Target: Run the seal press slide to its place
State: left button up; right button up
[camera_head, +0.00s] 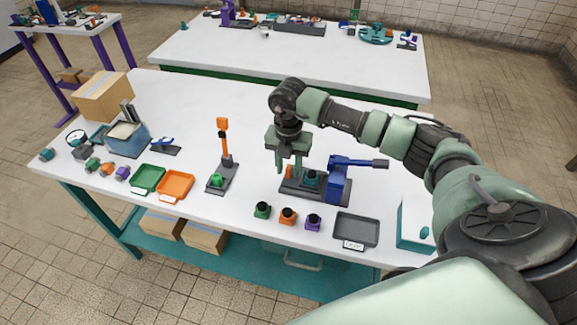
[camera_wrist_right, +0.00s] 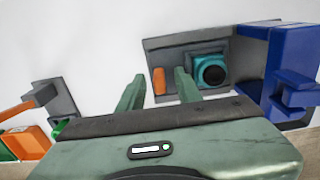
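The seal press stands near the front right of the white table, with a dark grey base (camera_head: 302,191), a blue column (camera_head: 338,187) and a blue lever (camera_head: 364,163). On its base is a teal slide block (camera_head: 312,178) with a dark round top, beside an orange upright peg (camera_head: 290,172). In the wrist view the teal block (camera_wrist_right: 210,71) sits between the orange peg (camera_wrist_right: 159,81) and the blue column (camera_wrist_right: 290,55). My right gripper (camera_head: 290,161) points down over the peg, fingers apart. The peg shows between the fingers; contact is not visible. My left gripper is out of view.
Green, orange and purple small parts (camera_head: 287,215) stand in front of the press, beside a grey tray (camera_head: 356,229). An orange-topped stand (camera_head: 224,150) is to the left. Green and orange trays (camera_head: 174,186) lie further left. The table behind the press is clear.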

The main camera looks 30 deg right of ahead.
grip_shut()
dwell(1.3)
